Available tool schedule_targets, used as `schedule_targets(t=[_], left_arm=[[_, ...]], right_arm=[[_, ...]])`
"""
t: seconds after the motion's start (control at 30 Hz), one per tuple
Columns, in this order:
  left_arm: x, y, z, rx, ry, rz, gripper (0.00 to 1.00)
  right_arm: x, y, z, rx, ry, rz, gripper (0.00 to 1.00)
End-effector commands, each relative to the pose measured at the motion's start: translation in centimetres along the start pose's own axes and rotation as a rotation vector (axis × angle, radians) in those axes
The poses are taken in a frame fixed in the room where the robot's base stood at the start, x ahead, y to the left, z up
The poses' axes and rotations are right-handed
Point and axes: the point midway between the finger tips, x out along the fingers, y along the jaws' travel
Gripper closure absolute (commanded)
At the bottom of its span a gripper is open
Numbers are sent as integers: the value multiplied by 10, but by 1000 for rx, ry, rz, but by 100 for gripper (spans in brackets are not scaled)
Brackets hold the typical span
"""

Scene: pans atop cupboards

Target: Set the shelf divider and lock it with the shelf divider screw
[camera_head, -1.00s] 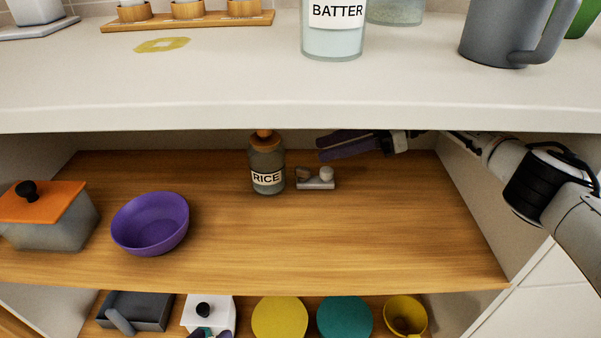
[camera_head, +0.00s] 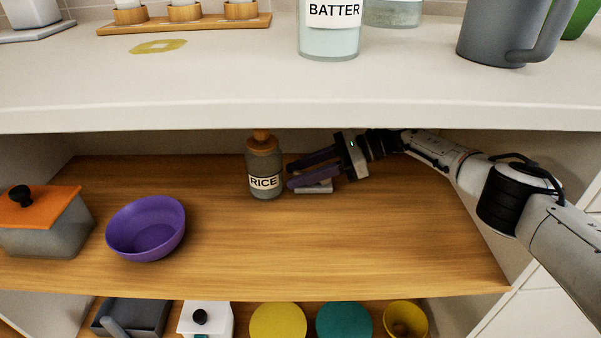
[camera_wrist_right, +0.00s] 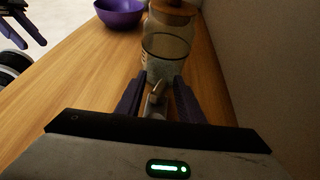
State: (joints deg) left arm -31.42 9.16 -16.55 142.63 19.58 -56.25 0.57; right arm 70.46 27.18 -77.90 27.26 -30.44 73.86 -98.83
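A small grey-white metallic piece (camera_head: 314,187) with a rounded knob, seemingly the shelf divider screw, lies on the wooden shelf beside the rice jar. My right gripper (camera_head: 292,172) reaches in from the right. Its two purple fingers are apart, around or just above the piece, and partly hide it in the head view. In the right wrist view the piece (camera_wrist_right: 155,100) shows between the spread fingers; contact is not clear. My left gripper (camera_wrist_right: 26,30) shows at the upper left of the right wrist view, away from the shelf, fingers apart. I cannot make out a divider panel.
The rice jar (camera_head: 265,165) stands just left of the right fingertips. A purple bowl (camera_head: 146,228) and an orange-lidded pot (camera_head: 45,220) are farther left. The counter edge (camera_head: 300,115) overhangs the shelf. The shelf's front middle (camera_head: 330,250) is clear.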

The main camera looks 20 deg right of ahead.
Motion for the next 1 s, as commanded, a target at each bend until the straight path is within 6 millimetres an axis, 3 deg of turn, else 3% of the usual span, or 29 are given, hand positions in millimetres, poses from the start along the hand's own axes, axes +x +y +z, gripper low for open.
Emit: schedule_targets(t=[0.17, 0.37, 1.0], left_arm=[[0, 0, 0, 0, 0, 0, 68], [0, 0, 0, 0, 1, 1, 68], [-1, 1, -1, 1, 3, 1, 68]], right_arm=[[0, 0, 0, 0, 0, 0, 66], [0, 0, 0, 0, 0, 1, 99], [0, 1, 0, 0, -1, 3, 100]])
